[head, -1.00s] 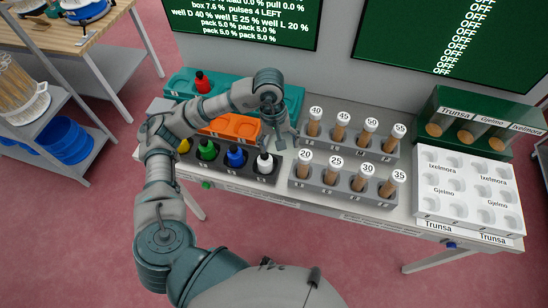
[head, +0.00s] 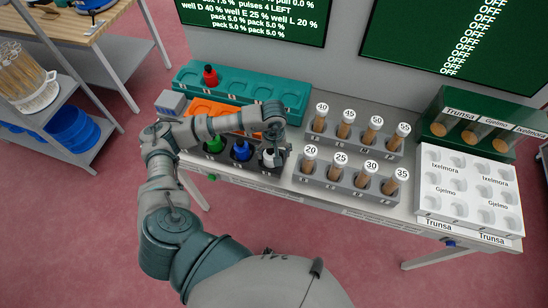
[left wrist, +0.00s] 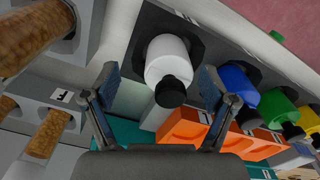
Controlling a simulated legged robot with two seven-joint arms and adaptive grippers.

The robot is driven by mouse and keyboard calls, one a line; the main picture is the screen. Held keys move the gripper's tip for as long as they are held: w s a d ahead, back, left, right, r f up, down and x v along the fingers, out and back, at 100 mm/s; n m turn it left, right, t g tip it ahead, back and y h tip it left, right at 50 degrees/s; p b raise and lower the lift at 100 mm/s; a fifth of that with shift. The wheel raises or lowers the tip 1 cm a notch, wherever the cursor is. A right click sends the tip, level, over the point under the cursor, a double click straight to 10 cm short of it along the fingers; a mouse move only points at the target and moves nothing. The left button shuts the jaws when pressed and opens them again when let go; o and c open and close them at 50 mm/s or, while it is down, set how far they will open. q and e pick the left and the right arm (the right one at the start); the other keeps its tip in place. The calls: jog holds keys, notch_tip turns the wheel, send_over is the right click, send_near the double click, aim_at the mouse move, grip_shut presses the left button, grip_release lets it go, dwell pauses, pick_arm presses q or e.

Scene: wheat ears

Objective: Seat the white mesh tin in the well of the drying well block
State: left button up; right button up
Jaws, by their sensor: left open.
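The white tin (left wrist: 167,58), a white cylinder with a black knob-like top, sits in the near dark block (left wrist: 140,45). It also shows in the head view (head: 268,157), partly covered by my gripper. I see no mesh on it. My left gripper (left wrist: 160,75) is open, its fingers on either side of the white tin with gaps; in the head view it is over the right end of the dark block (head: 276,143). The teal block with wells (head: 285,98) holds a red item; an orange block (head: 203,106) lies in front. I cannot tell which is the drying well block.
Green (head: 214,145) and blue (head: 240,150) bottles stand left of the white tin. To the right are grey racks (head: 345,178) of numbered, brown-filled tubes, and a white tray (head: 440,205). A small grey box (head: 170,103) is at the left end.

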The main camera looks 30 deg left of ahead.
aim_at(270, 156)
pick_arm(q)
jog(key=f, duration=0.1)
jog(key=a+f, duration=0.1)
jog(key=shift+a+f, duration=0.15)
jog(key=shift+f, duration=0.25)
jog(key=shift+w+a+f, duration=0.1)
jog(key=shift+a+f, duration=0.4)
jog(key=shift+a, duration=0.05)
jog(key=shift+d, duration=0.15)
jog(key=shift+c, duration=1)
jog(key=shift+d+r, duration=0.1)
jog(key=shift+d, duration=0.15)
jog(key=c, duration=0.4)
jog(key=shift+d+r, duration=0.1)
jog(key=shift+d, duration=0.35)
jog(key=c, duration=0.8)
jog(key=shift+a, duration=0.2)
jog(key=shift+a+r, duration=0.1)
jog(key=shift+a, duration=0.05)
notch_tip(270, 156, up, 3)
jog(key=shift+w+a+f+b, duration=0.1)
jog(key=shift+b, duration=0.25)
jog(key=s+d+r+p, duration=0.2)
jog(key=s+d+p, duration=0.1)
jog(key=s, duration=1.3)
pick_arm(e)
jog(key=a+r, duration=0.2)
jog(key=r, duration=0.1)
jog(key=shift+w+a, duration=0.1)
jog(key=shift+a, duration=0.15)
